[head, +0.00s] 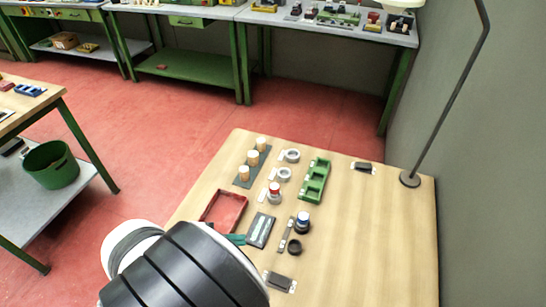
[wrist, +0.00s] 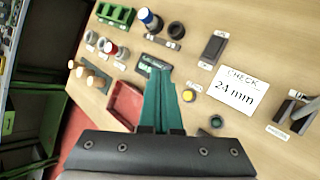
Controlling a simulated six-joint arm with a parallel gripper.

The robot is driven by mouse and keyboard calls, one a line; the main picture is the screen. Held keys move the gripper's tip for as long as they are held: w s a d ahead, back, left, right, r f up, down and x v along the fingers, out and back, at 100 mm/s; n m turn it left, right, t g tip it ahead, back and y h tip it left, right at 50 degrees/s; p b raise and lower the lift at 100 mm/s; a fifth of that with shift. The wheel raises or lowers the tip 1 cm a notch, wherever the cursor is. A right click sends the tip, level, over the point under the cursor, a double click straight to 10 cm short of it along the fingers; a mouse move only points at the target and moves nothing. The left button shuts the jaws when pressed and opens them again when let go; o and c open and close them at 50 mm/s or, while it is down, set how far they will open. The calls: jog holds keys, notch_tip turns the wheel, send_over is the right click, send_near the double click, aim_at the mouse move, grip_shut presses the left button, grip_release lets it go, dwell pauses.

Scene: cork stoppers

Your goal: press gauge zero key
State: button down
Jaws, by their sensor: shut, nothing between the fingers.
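My gripper (wrist: 161,88) has teal fingers that are shut and empty. In the head view the gripper (head: 237,239) shows beside a flat grey device (head: 261,230) with pale stripes, which may be the gauge. In the wrist view this device (wrist: 151,66) lies just beyond the fingertips and is partly covered by them. I cannot make out a zero key on it. A dark, phone-like device with a pale label (wrist: 214,46) lies farther right in the wrist view. I cannot tell whether the fingertips touch anything.
The wrist view shows a "24 mm" card (wrist: 239,93) and a yellow button (wrist: 188,95).

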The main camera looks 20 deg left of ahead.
jog(key=shift+s+a+f+n+t, duration=0.1)
jog(key=shift+s+a+f+n, duration=0.1)
jog(key=shift+a, duration=0.15)
jog(key=shift+s+a+f+n+t, duration=0.1)
jog(key=shift+a+n, duration=0.1)
jog(key=shift+a, duration=0.15)
jog(key=shift+s+a+f+n+t, duration=0.1)
jog(key=shift+a+f+n, duration=0.1)
jog(key=shift+a, duration=0.15)
jog(key=shift+f, duration=4.35)
jog(key=shift+f, duration=0.4)
jog(key=shift+f, duration=0.45)
jog(key=shift+r, duration=0.1)
jog(key=shift+d+r, duration=0.1)
jog(key=shift+r, duration=0.7)
